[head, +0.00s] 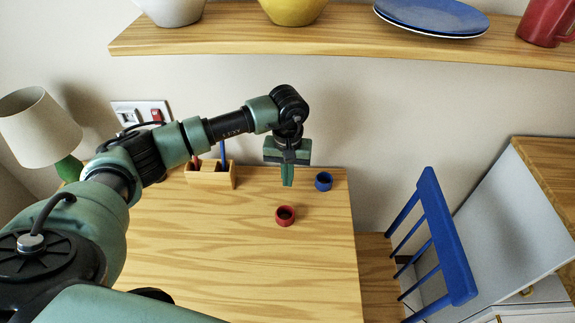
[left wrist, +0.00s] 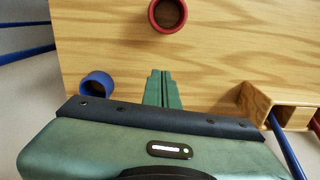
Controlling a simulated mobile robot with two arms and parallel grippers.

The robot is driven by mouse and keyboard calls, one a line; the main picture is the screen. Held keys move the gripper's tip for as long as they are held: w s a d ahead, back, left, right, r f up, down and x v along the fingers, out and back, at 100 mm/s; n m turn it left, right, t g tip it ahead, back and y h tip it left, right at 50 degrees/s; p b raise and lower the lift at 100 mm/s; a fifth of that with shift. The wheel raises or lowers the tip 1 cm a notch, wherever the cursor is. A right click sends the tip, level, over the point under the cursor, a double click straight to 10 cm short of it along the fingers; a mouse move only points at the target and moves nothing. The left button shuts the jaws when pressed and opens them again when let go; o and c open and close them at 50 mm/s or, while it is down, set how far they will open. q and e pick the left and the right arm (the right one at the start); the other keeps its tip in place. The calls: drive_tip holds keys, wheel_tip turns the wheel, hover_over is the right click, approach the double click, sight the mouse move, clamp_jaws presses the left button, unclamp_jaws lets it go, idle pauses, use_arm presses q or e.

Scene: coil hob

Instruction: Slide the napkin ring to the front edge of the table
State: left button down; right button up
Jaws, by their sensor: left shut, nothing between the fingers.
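A red ring (head: 285,222) stands on the wooden table (head: 235,265) in the head view, toward the table's right side. A blue ring (head: 323,187) stands farther back, near the back right corner. My left gripper (head: 288,184) points down with its fingers shut and empty, behind the red ring and left of the blue one. In the left wrist view the shut fingers (left wrist: 161,74) lie between the red ring (left wrist: 168,31) at the top and the blue ring (left wrist: 90,79) at the left, touching neither. My right gripper is not in view.
A wooden holder (head: 210,180) with upright sticks stands at the table's back edge, left of my gripper. A lamp (head: 40,127) is at the far left. A blue chair (head: 445,235) stands right of the table. A shelf (head: 340,45) hangs above. The table's middle is clear.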

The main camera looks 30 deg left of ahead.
use_arm(q)
wheel_tip(320, 180, down, 4)
drive_tip(key=shift+r, duration=0.1)
drive_tip(key=shift+s+d+r+p, duration=0.1)
drive_tip(key=shift+s+d+p, duration=0.15)
drive_tip(key=shift+s+p, duration=0.35)
drive_tip(key=shift+s+d+r+p, duration=0.1)
drive_tip(key=shift+s+d+p, duration=0.1)
drive_tip(key=shift+s+p, duration=0.35)
drive_tip(key=shift+s+d+f, duration=0.1)
drive_tip(key=shift+s+d, duration=0.1)
drive_tip(key=shift+s, duration=0.5)
drive_tip(key=shift+f, duration=0.1)
